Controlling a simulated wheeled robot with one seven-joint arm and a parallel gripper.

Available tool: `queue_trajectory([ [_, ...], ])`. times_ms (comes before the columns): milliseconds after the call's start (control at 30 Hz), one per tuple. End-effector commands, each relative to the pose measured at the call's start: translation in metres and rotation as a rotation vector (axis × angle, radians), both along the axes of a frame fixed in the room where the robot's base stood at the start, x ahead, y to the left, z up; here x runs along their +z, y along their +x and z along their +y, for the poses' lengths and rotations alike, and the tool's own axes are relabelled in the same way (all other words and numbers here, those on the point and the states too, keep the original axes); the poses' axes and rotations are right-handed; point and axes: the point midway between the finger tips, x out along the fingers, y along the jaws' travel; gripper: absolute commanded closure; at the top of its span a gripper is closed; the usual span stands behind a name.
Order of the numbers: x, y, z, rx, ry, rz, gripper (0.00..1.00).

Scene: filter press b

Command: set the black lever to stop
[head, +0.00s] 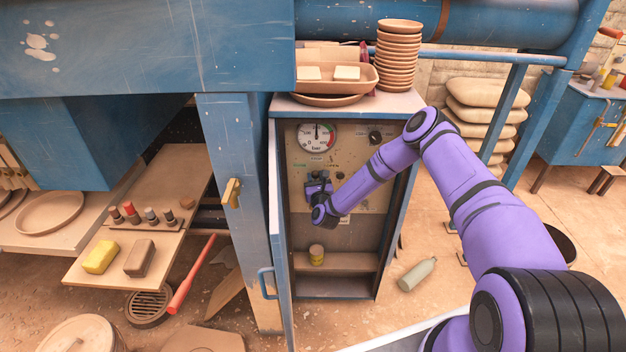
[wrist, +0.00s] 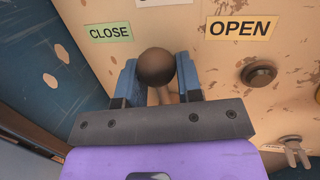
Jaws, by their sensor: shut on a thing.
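My gripper (head: 319,188) reaches the upright panel inside the open cabinet, below the pressure gauge. In the wrist view, its blue fingers (wrist: 157,84) are shut on a lever with a dark, nearly black ball knob (wrist: 157,66). One finger stands on each side of the knob, and a pale stem shows below it. A green CLOSE label (wrist: 110,32) is up and left of the knob, and a yellowish OPEN label (wrist: 240,28) is up and right. No STOP label is readable. The lever's base is hidden behind my gripper.
A dark round knob (wrist: 258,73) and a small key-like part (wrist: 294,150) sit right of the lever. The cabinet door (head: 279,230) stands open at left. A small yellow-topped jar (head: 316,255) stands on the shelf below. A bottle (head: 417,274) lies on the floor.

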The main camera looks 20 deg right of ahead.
Motion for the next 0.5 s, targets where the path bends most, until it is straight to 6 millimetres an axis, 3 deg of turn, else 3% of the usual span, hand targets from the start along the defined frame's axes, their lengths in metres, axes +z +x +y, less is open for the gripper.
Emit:
queue_trajectory([
  [500, -0.0013, -0.0019, -0.0017, 0.002, 0.035, -0.009, 1.00],
])
